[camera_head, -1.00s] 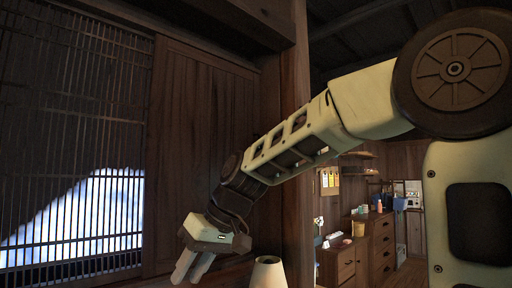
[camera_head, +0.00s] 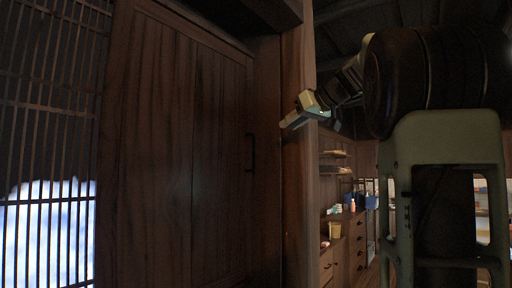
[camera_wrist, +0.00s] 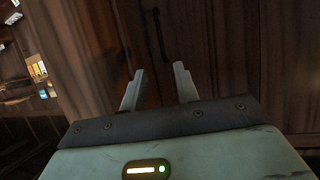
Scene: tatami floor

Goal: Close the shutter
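The shutter (camera_head: 175,150) is a tall dark wooden panel with a small black vertical handle (camera_head: 250,152) near its right edge. Left of it is a lattice window (camera_head: 48,130) with bright light behind its lower part. My gripper (camera_head: 285,124) is high in front of the wooden post, to the right of the handle and apart from it. In the wrist view my gripper (camera_wrist: 158,84) has its two fingers spread with nothing between them. The handle also shows in the wrist view (camera_wrist: 160,36), beyond the fingertips.
A thick wooden post (camera_head: 299,190) stands right of the panel. Past it, a room holds a drawer cabinet (camera_head: 345,250), shelves (camera_head: 335,160) and small items. The space in front of the panel looks clear.

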